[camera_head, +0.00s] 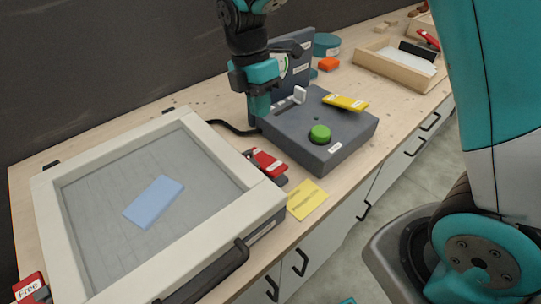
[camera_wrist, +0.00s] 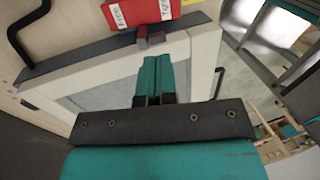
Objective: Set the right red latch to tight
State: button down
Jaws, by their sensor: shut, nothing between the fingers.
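The right red latch (camera_head: 268,161) sits at the right edge of the pale-framed box (camera_head: 262,200), with a white label and a dark part beside it. Its setting is too small to read. My gripper (camera_head: 259,110) points down behind the right latch, apart from it in the head view. In the wrist view my gripper (camera_wrist: 157,62) is shut and empty. A red latch plate (camera_wrist: 150,12) with a "Free" label and a second label lies beyond the fingertips, with a small red-and-grey knob (camera_wrist: 151,38) below it. I cannot tell which latch this is. Another red latch (camera_head: 28,286) reads "Free" at the front left.
A dark grey device (camera_head: 340,150) with a green button (camera_head: 320,134) and a yellow lever (camera_head: 345,102) stands right of the box. A yellow note (camera_head: 307,200) lies at the bench edge. A blue sheet (camera_head: 153,201) shows in the box. A wooden tray (camera_head: 385,72) is farther back.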

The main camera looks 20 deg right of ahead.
aim_at(272, 165)
jog(key=p+x, duration=0.1)
jog(key=x, duration=1.2)
jog(key=shift+s, duration=0.1)
jog(key=shift+f, duration=0.1)
